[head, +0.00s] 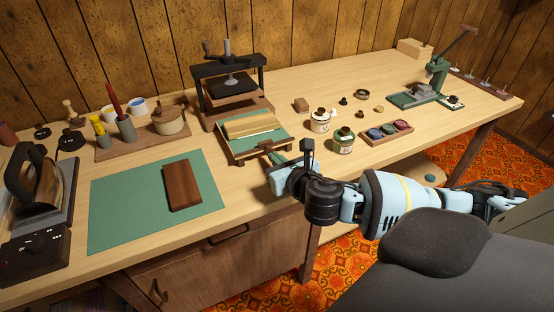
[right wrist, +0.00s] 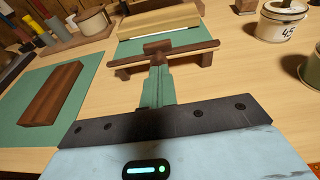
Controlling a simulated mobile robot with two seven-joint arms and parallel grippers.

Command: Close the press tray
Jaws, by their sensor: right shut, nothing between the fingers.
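The press tray (head: 272,142) is pulled out toward the front of the black screw press (head: 229,72). It has a green bed with a gold-coloured block (head: 252,126) on it and a wooden handle bar (head: 246,157) along its front. In the right wrist view the handle bar (right wrist: 190,48) lies straight ahead across my fingertips. My right gripper (head: 276,158) is shut and empty, its green fingers at the middle of the handle. The tips look to be touching it or very close; I cannot tell which. My left gripper is not in view.
Two labelled jars (head: 342,140) and a tray of coloured pads (head: 388,131) stand right of the press tray. A green mat (head: 130,215) with a brown wooden block (head: 181,185) lies to the left. An iron (head: 40,180) stands at far left.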

